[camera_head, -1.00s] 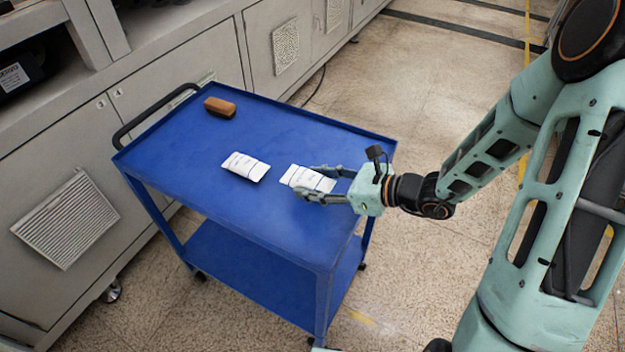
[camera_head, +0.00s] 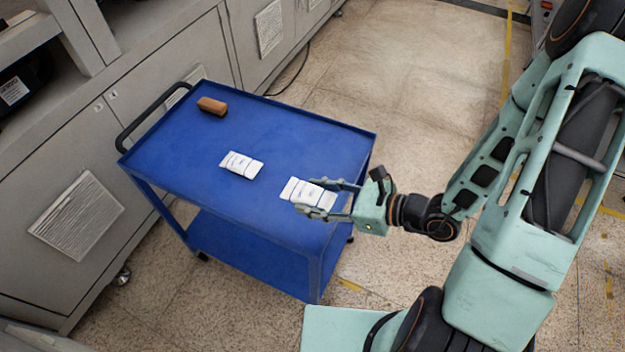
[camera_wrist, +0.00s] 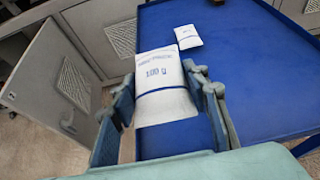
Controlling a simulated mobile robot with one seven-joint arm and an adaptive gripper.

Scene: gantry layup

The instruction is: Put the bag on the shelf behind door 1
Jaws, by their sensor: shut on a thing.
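A white bag (camera_head: 308,191) with dark print is between the two fingers of my gripper (camera_head: 328,200), at the right part of the blue cart. In the wrist view the bag (camera_wrist: 162,85) reads "100 g" and fills the space between the fingers; my gripper (camera_wrist: 165,115) is shut on it. I cannot tell whether the bag touches the cart top or is held just above it. A second white bag (camera_head: 241,164) lies on the cart, left of the held one. Grey cabinet doors (camera_head: 190,55) stand behind the cart; their numbers are unreadable.
The blue cart (camera_head: 300,135) has a raised rim, a black handle (camera_head: 150,115) and a lower shelf. A brown block (camera_head: 212,106) sits near its back left corner. The floor (camera_head: 420,80) behind and right of the cart is open.

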